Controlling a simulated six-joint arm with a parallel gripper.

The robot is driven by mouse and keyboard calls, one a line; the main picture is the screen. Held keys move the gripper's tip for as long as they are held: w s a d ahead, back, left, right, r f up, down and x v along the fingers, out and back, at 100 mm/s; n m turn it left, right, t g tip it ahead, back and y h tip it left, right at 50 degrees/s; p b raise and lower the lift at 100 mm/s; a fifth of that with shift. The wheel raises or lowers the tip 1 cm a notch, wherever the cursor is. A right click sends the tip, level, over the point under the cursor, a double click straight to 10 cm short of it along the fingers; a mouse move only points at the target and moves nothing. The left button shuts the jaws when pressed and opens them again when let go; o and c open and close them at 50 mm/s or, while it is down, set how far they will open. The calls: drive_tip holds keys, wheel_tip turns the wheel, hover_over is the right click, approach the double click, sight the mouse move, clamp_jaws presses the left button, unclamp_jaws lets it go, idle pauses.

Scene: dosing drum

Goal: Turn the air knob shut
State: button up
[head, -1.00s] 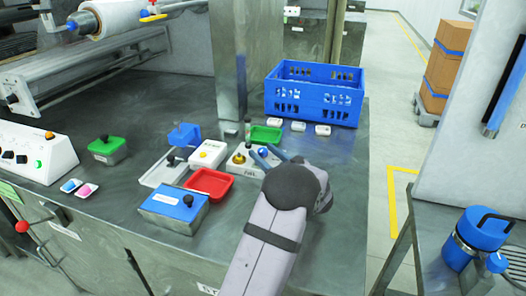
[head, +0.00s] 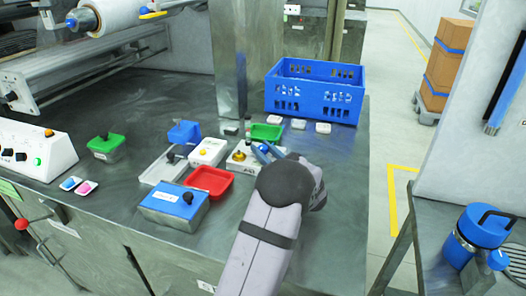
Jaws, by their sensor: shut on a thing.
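The white burner unit (head: 236,168) stands on the steel bench, with a brass part (head: 239,156) on its top left. My gripper (head: 262,153) reaches over the right side of this unit. Its blue fingers are close together at the unit's top, shut on what appears to be the air knob. The knob itself is hidden by the fingers and my wrist, so its turned position cannot be seen. The unit's lettering is also covered.
Close left are a white box with a yellow button (head: 207,152), a red tray (head: 209,181) and a blue-lidded box (head: 174,206). A green tray (head: 266,132) and blue crate (head: 315,92) stand behind. Bench space right of my wrist is clear.

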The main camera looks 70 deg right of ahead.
drive_tip(key=m+g+h+b, duration=0.2)
drive_tip(key=b, duration=0.1)
drive_tip(key=m+g+h+b, duration=0.1)
drive_tip(key=b, duration=0.1)
drive_tip(key=shift+w+f+g, duration=0.1)
drive_tip(key=shift+f+g, duration=0.15)
drive_tip(key=shift+g, duration=0.15)
drive_tip(key=m+g+h+b, duration=0.1)
drive_tip(key=g+b, duration=0.1)
drive_tip(key=b, duration=0.2)
drive_tip(key=shift+m+h, duration=0.4)
drive_tip(key=shift+r+m+g+b, duration=0.15)
drive_tip(key=shift+m+g+b, duration=0.2)
drive_tip(key=shift+g, duration=0.25)
drive_tip(key=shift+r, duration=0.15)
drive_tip(key=o, duration=1)
drive_tip(key=shift+b+v, duration=0.5)
drive_tip(key=shift+v, duration=3.2)
